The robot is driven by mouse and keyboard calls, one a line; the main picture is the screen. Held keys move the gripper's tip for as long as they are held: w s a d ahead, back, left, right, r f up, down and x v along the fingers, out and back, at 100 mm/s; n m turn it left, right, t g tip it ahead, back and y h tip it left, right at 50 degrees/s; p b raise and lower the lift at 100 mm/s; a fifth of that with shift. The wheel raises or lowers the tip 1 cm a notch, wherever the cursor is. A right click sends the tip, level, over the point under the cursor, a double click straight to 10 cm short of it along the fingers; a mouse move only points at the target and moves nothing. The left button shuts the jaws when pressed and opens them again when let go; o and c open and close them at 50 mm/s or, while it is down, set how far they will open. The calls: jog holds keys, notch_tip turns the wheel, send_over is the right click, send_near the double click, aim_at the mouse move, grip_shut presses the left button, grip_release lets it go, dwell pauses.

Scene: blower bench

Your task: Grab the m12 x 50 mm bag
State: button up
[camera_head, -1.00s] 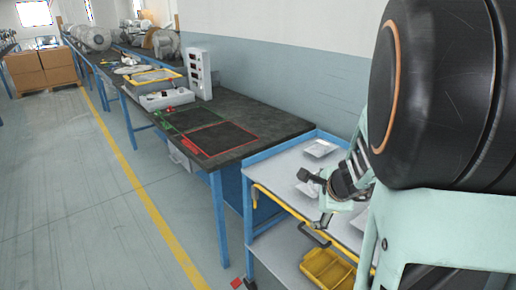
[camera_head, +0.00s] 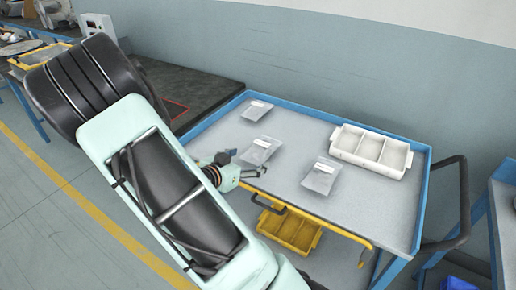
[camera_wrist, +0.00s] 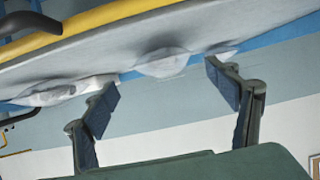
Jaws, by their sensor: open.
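Three clear plastic bags with white labels lie on the grey top of the blue cart: a far-left bag (camera_head: 257,110), a middle bag (camera_head: 261,151) and a front-right bag (camera_head: 321,177). The labels are too small to read, so I cannot tell which is the m12 x 50 mm bag. My gripper (camera_head: 246,163) is open and empty at the cart's front-left edge, close to the middle bag. In the wrist view my gripper (camera_wrist: 163,94) has its fingers spread, with a bag (camera_wrist: 163,62) beyond the gap and others to either side.
A white three-compartment bin (camera_head: 370,151) stands at the cart's back right. A yellow bin (camera_head: 290,230) sits on the lower shelf. The cart has a raised blue rim (camera_head: 418,215), a yellow front rail (camera_head: 325,227) and a dark handle (camera_head: 462,200). A dark-topped workbench (camera_head: 190,88) adjoins left.

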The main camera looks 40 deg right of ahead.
aim_at(254, 157)
jog(key=x, duration=0.3)
jog(key=shift+d+f, duration=0.15)
jog(key=shift+d, duration=0.1)
jog(key=shift+w+r+x, duration=0.1)
jog(key=shift+w+x, duration=0.1)
jog(key=shift+x, duration=1.15)
jog(key=shift+w+r+x, duration=0.15)
jog(key=shift+w+x, duration=0.05)
jog(key=shift+x, duration=1.15)
jog(key=shift+a, duration=0.1)
jog(key=shift+c, duration=0.6)
jog(key=c, duration=1.5)
